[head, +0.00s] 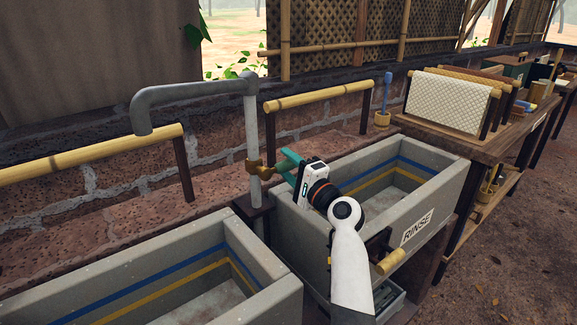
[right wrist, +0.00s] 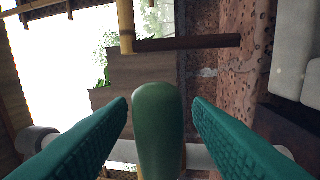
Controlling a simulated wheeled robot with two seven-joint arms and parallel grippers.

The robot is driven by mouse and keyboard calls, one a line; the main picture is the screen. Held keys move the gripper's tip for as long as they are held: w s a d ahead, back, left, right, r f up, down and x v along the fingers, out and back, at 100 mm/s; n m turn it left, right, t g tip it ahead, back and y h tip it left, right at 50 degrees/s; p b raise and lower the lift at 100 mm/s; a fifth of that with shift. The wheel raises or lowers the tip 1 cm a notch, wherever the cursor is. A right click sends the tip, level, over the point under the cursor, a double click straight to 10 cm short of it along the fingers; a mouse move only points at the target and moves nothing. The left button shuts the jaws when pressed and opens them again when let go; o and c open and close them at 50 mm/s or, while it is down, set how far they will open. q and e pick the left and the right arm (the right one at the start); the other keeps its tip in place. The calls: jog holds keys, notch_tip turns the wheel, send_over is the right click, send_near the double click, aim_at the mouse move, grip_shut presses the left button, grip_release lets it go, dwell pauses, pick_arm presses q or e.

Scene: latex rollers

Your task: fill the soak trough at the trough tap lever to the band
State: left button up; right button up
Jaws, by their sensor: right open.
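The soak trough (head: 205,258) is the grey stone basin at the lower left of the head view, with a blue and a yellow band inside; its pale floor shows and I make out no water surface. The grey tap pipe (head: 190,92) bends down over it, with no visible stream. A brass valve (head: 257,168) sits on the upright pipe. My right gripper (head: 287,163) is beside the valve. In the right wrist view the green tap lever (right wrist: 158,125) lies between its open teal fingers, with gaps on both sides. My left gripper is out of view.
The rinse trough (head: 448,190) stands at the right under my right gripper. Bamboo rails (head: 90,155) run along the brick wall behind. A wooden table (head: 470,145) with a patterned white sheet (head: 450,100) is farther right. Open floor (head: 510,255) lies at the lower right.

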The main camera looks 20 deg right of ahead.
grip_shut()
dwell(0.3)
